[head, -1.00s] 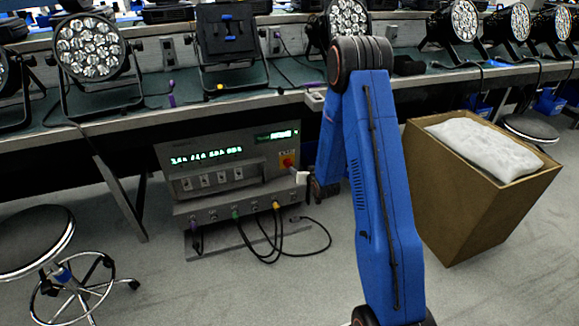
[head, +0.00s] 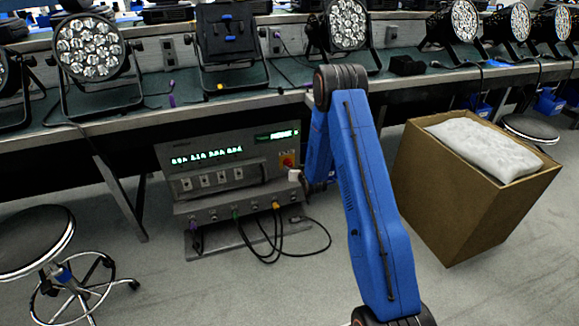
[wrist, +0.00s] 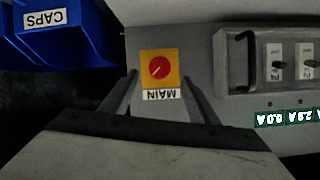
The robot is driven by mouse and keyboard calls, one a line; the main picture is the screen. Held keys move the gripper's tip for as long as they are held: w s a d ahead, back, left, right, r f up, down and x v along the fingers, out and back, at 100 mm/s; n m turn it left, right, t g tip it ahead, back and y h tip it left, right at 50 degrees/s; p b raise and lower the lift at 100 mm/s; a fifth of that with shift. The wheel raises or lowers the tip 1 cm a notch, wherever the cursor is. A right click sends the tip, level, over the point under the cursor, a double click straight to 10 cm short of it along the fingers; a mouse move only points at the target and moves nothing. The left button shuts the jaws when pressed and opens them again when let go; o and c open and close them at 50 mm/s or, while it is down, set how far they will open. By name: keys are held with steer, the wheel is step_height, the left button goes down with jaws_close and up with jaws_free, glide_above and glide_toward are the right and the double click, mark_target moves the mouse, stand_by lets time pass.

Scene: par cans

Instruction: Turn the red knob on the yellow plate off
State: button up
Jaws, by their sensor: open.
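The red knob (wrist: 160,68) sits on the yellow plate (wrist: 145,57) with an upside-down MAIN label below it in the wrist view. In the head view the red knob (head: 287,161) is small, at the right side of the grey panel's face. My gripper (wrist: 160,80) is open, its two fingers standing left and right of the plate in the wrist view. Nothing is between the fingers but the view of the plate and knob. I cannot tell how far the fingertips are from the panel. In the head view my gripper (head: 296,176) is a pale shape just below the knob.
The grey power unit (head: 172,157) has lit green displays, switches and several cables plugged in below. A cardboard box (head: 450,215) stands to the right, a stool (head: 35,240) to the left. A blue CAPS bin (wrist: 75,45) shows in the wrist view.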

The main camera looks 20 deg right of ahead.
mark_target(289, 164)
steer(key=x, duration=0.6)
steer(key=shift+w+f, duration=0.1)
steer(key=shift+w, duration=0.2)
steer(key=c, duration=1)
